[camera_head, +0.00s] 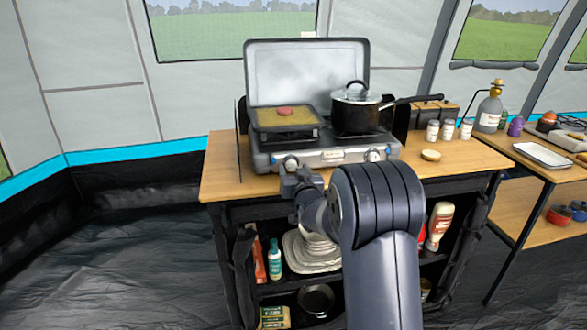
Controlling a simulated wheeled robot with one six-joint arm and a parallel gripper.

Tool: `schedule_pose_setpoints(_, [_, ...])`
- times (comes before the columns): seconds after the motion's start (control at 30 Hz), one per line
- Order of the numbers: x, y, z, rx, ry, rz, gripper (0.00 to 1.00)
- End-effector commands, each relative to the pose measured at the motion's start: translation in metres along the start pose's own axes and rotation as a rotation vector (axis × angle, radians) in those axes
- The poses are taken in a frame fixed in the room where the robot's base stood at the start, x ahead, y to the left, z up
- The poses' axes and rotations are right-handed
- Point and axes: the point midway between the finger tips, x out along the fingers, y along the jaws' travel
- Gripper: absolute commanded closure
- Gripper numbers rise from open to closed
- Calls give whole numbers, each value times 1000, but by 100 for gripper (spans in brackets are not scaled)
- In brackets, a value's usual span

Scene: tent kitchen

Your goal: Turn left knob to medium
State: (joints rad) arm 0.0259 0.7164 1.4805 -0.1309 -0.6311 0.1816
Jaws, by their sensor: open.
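The camping stove (330,157) stands on the wooden table with its lid raised. Its left knob (290,161) is at the left of the front panel, partly hidden by my gripper, so its setting cannot be read. The right knob (373,155) shows at the other end of the panel. My gripper (291,170) is right at the left knob, just in front of and below it. The fingers are small in view, and I cannot tell if they touch the knob. The jaws are open.
A square pan (284,119) with food is on the left burner, and a lidded black pot (358,112) is on the right. White jars (449,130) and a small bowl (431,155) stand right of the stove. Shelves below hold bottles and dishes. The tabletop's left end is clear.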

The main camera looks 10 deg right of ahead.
Motion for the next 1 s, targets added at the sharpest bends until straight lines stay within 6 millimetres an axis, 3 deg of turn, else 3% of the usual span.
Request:
schedule_pose_setpoints(0.2, [14,0,0,0,-1,0,47])
schedule_pose_setpoints(0.53, [16,0,0,0,-1,0,48])
schedule_pose_setpoints(1.0, [16,0,0,0,-1,0,86])
